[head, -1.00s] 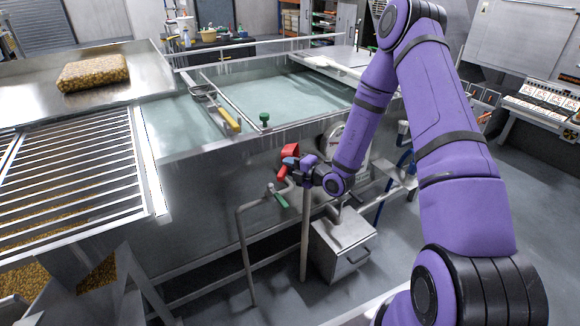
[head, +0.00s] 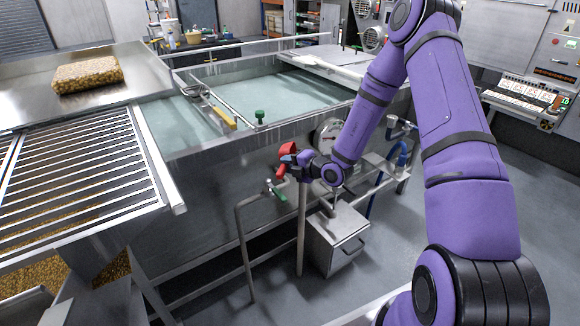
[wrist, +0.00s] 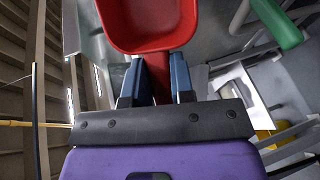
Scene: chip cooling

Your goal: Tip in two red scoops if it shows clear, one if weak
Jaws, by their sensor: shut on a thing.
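My gripper (head: 290,160) is shut on the handle of a red scoop (head: 287,148), beside the tank's front wall and below its rim. In the wrist view the scoop (wrist: 150,22) points away between the two blue-grey fingertips (wrist: 156,75). The visible inside of its bowl is plain red with no load showing; its far end is cut off. The tank (head: 225,158) holds pale, slightly greenish liquid (head: 290,92). A round dial (head: 328,133) on its front is partly hidden by my arm and too small to read.
A green-handled valve (head: 276,190) sits just below my gripper, on piping by the tank. A metal box (head: 338,240) stands lower right. A yellow-handled tool (head: 220,116) lies across the tank. A slatted rack (head: 80,185) and a chip block (head: 87,75) are at left. Floor is free at right.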

